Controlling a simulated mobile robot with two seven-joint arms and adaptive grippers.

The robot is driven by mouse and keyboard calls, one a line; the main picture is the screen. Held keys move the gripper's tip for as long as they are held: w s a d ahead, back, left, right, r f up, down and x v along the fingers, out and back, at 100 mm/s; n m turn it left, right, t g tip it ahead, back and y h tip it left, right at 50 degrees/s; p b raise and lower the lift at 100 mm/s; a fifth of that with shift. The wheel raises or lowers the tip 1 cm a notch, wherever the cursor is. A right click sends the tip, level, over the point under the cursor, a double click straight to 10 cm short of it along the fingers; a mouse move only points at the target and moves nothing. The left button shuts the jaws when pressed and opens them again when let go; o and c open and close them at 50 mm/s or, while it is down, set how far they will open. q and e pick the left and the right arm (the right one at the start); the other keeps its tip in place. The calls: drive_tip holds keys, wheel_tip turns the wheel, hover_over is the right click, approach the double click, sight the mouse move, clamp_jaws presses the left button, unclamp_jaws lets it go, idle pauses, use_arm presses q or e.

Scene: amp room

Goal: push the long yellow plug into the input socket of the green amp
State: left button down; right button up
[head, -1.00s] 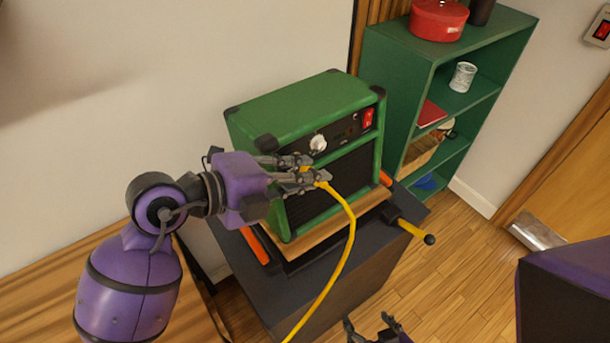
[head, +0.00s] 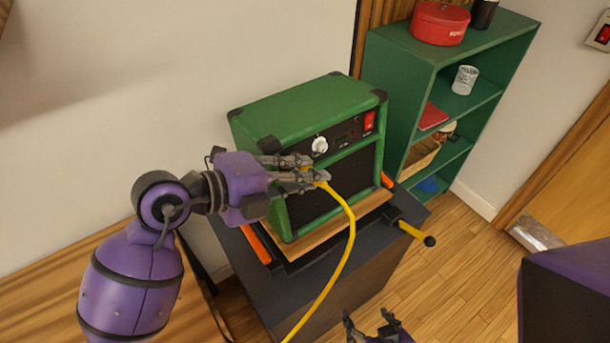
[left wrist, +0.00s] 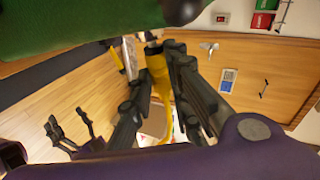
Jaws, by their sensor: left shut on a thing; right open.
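The green amp (head: 305,105) stands upright on a wooden board, its control panel with a white knob (head: 320,145) and red switch (head: 368,121) facing right. My left gripper (head: 318,170) is in front of the panel, below the knob, shut on the yellow plug (head: 321,185). In the left wrist view the yellow plug (left wrist: 156,66) lies between the fingers, its dark tip pointing towards the green amp (left wrist: 75,25); a gap seems to show between them. I cannot make out the input socket. My right gripper (head: 372,325) is open and empty at the bottom edge.
The yellow cable (head: 346,250) hangs down from the plug. The amp's dark stand (head: 325,300) has orange bars and a yellow handle (head: 411,230) sticking out at the right. A green shelf (head: 410,75) stands behind. Open floor lies at the right.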

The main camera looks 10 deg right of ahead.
use_arm(q)
drive_tip(key=shift+w+a, duration=0.1)
drive_tip(key=shift+w, duration=0.15)
idle(0.6)
drive_tip(key=c, duration=1.6)
unclamp_jaws()
drive_tip(key=shift+o, duration=0.2)
drive_tip(key=shift+a, duration=0.1)
drive_tip(key=v, duration=1.2)
drive_tip(key=shift+f, duration=0.15)
